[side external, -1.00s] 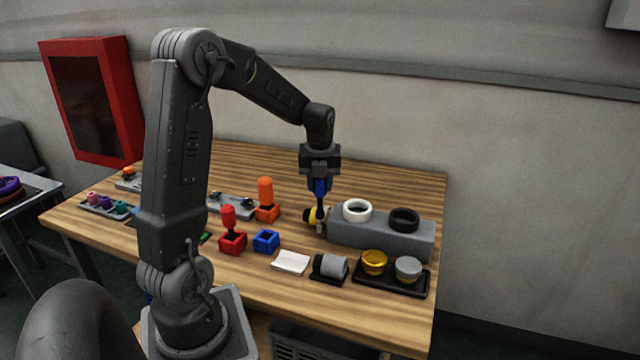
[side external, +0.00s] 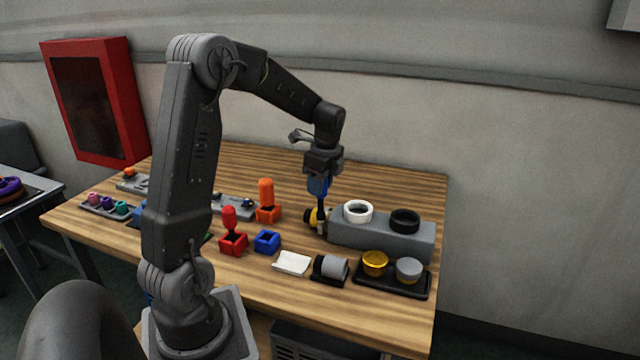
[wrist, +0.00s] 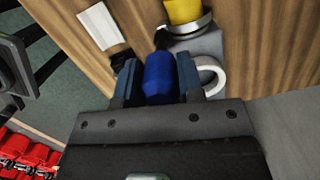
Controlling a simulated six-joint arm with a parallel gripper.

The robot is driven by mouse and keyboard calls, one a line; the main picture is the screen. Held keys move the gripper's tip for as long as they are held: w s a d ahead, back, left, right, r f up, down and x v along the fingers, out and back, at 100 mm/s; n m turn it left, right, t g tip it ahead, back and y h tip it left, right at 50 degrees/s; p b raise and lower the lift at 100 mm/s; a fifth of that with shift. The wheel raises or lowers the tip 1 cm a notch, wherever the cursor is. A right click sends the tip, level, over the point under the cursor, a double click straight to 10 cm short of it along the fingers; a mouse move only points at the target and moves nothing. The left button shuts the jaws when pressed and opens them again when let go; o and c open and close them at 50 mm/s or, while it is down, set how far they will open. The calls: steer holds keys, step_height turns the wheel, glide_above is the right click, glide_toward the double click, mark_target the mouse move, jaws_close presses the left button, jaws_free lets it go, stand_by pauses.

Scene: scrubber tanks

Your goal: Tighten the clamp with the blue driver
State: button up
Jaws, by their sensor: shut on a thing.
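My gripper (side external: 319,178) is shut on the blue driver (side external: 319,187), which points down. The driver's blue handle (wrist: 161,78) sits between the two fingers in the wrist view. Its dark tip end is beside the clamp, at the left end of the grey block (side external: 381,236). The clamp is a metal band (wrist: 190,27) around a yellow hose piece (wrist: 183,10) in the wrist view; the yellow piece also shows in the side view (side external: 309,216). I cannot tell whether the tip is seated in the clamp screw. The blue holder (side external: 267,242) stands empty.
A white ring (side external: 358,212) and a black ring (side external: 404,221) sit on the grey block. A black tray (side external: 391,286) with gold and grey cups is in front. Red (side external: 230,219) and orange (side external: 266,192) drivers stand in holders to the left. A white cloth (side external: 292,263) lies nearby.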

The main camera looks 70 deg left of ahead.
steer(key=n, duration=0.7)
steer(key=shift+g+h, duration=0.4)
steer(key=n, duration=0.5)
steer(key=shift+d+h, duration=0.1)
steer(key=shift+h, duration=0.3)
steer(key=n, duration=0.3)
steer(key=n+h, duration=0.1)
steer(key=n, duration=0.3)
steer(key=shift+d, duration=0.1)
steer(key=n, duration=0.3)
steer(key=shift+n+t, duration=0.4)
steer(key=n, duration=0.3)
steer(key=n+t, duration=0.1)
steer(key=n, duration=0.2)
steer(key=shift+w+n+h, duration=0.1)
steer(key=shift+n+h, duration=0.2)
steer(key=shift+f, duration=0.9)
